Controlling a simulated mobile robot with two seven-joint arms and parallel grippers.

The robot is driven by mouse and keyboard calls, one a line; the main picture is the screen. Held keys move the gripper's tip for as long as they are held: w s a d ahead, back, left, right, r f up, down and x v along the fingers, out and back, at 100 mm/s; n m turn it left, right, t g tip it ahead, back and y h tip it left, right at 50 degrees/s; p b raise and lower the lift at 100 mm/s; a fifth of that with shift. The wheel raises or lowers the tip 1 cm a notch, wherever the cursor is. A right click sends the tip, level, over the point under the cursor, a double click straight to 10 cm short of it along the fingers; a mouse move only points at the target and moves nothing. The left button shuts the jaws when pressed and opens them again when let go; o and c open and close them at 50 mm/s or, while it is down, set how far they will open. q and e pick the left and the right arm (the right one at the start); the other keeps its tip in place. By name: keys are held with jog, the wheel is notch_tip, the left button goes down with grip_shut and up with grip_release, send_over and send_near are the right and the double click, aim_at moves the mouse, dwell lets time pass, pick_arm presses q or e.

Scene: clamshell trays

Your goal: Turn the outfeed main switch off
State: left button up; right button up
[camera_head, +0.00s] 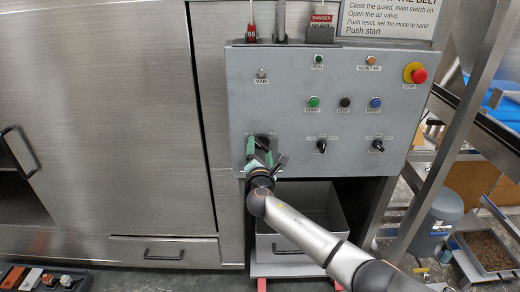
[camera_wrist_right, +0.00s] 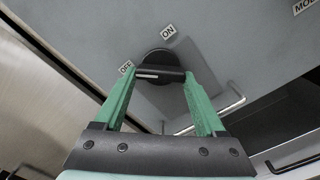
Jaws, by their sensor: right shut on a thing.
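The main switch (camera_head: 263,139) is a black rotary knob low on the left of the grey control panel (camera_head: 330,100). In the right wrist view its bar handle (camera_wrist_right: 160,74) lies almost level. A white mark on its left half points toward the OFF label (camera_wrist_right: 126,67); the ON label (camera_wrist_right: 168,32) is above and to the right. My right gripper (camera_head: 260,152) is at the knob, its green fingers on the two ends of the handle, also seen in the right wrist view (camera_wrist_right: 160,80). The fingers partly hide the knob in the head view. My left gripper is not in view.
Two smaller black selectors (camera_head: 321,146) (camera_head: 377,146), several push buttons and a red emergency stop (camera_head: 416,73) share the panel. A grey bin (camera_head: 300,255) stands below. A steel frame (camera_head: 470,100) rises at right, a cabinet door (camera_head: 100,120) at left.

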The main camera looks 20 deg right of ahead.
jog(key=o, duration=1.3)
jog(key=shift+s, duration=0.1)
jog(key=p+v, duration=0.1)
jog(key=v, duration=1.1)
jog(key=shift+s+a, duration=0.1)
jog(key=shift+s, duration=0.1)
